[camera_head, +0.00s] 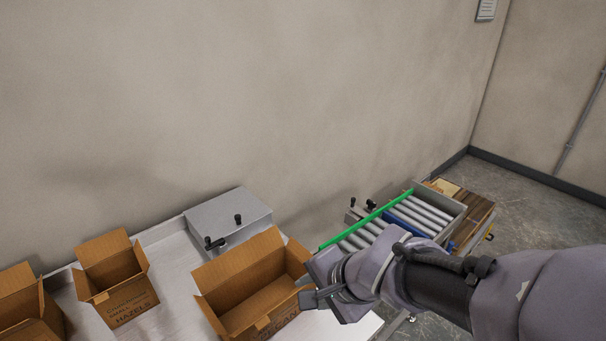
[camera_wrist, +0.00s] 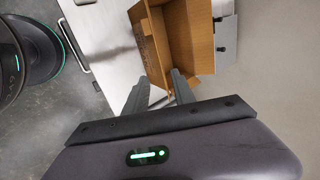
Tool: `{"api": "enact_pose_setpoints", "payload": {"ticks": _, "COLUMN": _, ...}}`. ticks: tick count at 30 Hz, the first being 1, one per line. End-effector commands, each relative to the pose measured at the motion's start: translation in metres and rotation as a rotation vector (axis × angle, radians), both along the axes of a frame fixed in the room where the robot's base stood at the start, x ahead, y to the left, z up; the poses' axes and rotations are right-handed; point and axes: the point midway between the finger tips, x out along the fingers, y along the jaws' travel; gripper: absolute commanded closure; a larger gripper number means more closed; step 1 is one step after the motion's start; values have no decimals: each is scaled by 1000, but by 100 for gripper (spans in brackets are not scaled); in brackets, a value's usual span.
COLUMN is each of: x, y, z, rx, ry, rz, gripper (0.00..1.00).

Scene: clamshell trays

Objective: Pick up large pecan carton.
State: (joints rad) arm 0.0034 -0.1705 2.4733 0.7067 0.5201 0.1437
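The large pecan carton (camera_head: 237,283) is an open brown cardboard box with raised flaps. It stands on the pale table, and part of the word PECAN shows on its front. In the wrist view the carton (camera_wrist: 201,35) lies just beyond the fingers. My gripper (camera_head: 307,288) is at the carton's right edge. In the wrist view my gripper (camera_wrist: 160,82) has its two dark fingers apart, with one on each side of the carton's near edge. Whether either finger touches the cardboard I cannot tell. My gripper hides part of the carton's right side.
A small hazels carton (camera_head: 128,303) stands open to the left, with another open carton (camera_head: 18,308) at the far left. A grey metal box (camera_head: 228,216) with black knobs sits behind. A roller conveyor (camera_head: 420,216) with a green rail lies to the right.

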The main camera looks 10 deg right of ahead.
Motion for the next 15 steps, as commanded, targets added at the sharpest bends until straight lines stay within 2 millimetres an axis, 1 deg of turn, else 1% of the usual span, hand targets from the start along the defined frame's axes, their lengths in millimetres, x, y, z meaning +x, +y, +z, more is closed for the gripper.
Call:
{"api": "enact_pose_setpoints", "payload": {"ticks": 1, "x": 3, "y": 3, "z": -12, "rx": 2, "ry": 5, "rz": -1, "gripper": 69}}
{"api": "enact_pose_setpoints", "payload": {"ticks": 2, "x": 7, "y": 6, "z": -20, "rx": 2, "ry": 5, "rz": -1, "gripper": 69}}
{"api": "enact_pose_setpoints", "payload": {"ticks": 3, "x": 12, "y": 9, "z": -32, "rx": 2, "ry": 6, "rz": 0, "gripper": 69}}
{"api": "enact_pose_setpoints", "payload": {"ticks": 6, "x": 27, "y": 20, "z": -60, "rx": 0, "ry": 5, "rz": 1, "gripper": 69}}
{"api": "enact_pose_setpoints", "payload": {"ticks": 9, "x": 40, "y": 29, "z": -83, "rx": 1, "ry": 4, "rz": 1, "gripper": 69}}
{"api": "enact_pose_setpoints", "payload": {"ticks": 12, "x": 50, "y": 36, "z": -96, "rx": 1, "ry": 3, "rz": 0, "gripper": 69}}
{"api": "enact_pose_setpoints", "payload": {"ticks": 15, "x": 55, "y": 39, "z": -103, "rx": 1, "ry": 2, "rz": 0, "gripper": 69}}
